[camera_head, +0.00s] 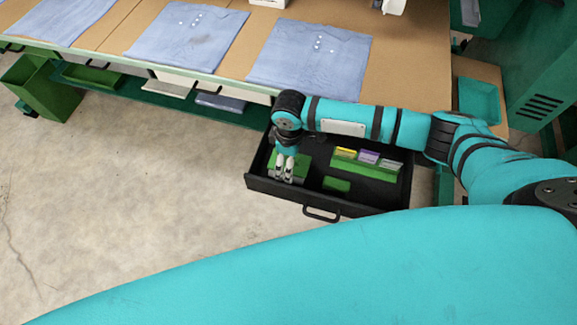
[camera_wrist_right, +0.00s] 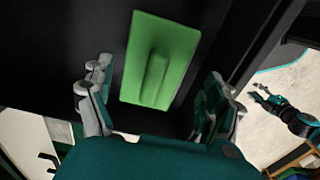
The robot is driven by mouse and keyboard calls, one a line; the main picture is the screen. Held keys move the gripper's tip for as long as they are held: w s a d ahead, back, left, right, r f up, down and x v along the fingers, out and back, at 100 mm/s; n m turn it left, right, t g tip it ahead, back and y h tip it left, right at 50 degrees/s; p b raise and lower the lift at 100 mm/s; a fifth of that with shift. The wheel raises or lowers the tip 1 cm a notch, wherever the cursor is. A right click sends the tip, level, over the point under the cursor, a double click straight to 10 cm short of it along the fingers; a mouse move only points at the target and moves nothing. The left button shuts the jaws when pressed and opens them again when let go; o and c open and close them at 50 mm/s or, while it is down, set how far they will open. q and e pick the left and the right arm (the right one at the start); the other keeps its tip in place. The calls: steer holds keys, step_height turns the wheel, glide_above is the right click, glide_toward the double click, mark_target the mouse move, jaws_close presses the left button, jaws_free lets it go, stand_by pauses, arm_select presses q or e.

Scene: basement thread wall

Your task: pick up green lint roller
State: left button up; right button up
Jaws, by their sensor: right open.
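A flat green piece with a raised ridge along its middle (camera_wrist_right: 160,65) lies on the black drawer floor, which fits the green lint roller, though no roller shape shows clearly. In the head view a green thing (camera_head: 303,163) shows partly behind my right gripper (camera_head: 284,177), inside the open drawer. My right gripper points down over it. In the right wrist view its fingers (camera_wrist_right: 158,82) are spread on either side of the green piece, empty and not closed on it. A dark gripper, apparently my left one (camera_wrist_right: 284,112), shows small at the right edge.
The black drawer (camera_head: 270,190) is pulled out under the workbench. It also holds a small green block (camera_head: 336,184) and a green holder (camera_head: 372,172) with coloured packs. The concrete floor (camera_head: 130,210) at left is clear.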

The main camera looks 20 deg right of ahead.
step_height(320, 180, down, 4)
steer(key=shift+w, duration=0.15)
steer(key=shift+f, duration=0.35)
steer(key=c, duration=0.7)
arm_select(q)
steer(key=shift+s+f, duration=0.15)
steer(key=shift+s, duration=0.7)
arm_select(e)
steer(key=c, duration=0.3)
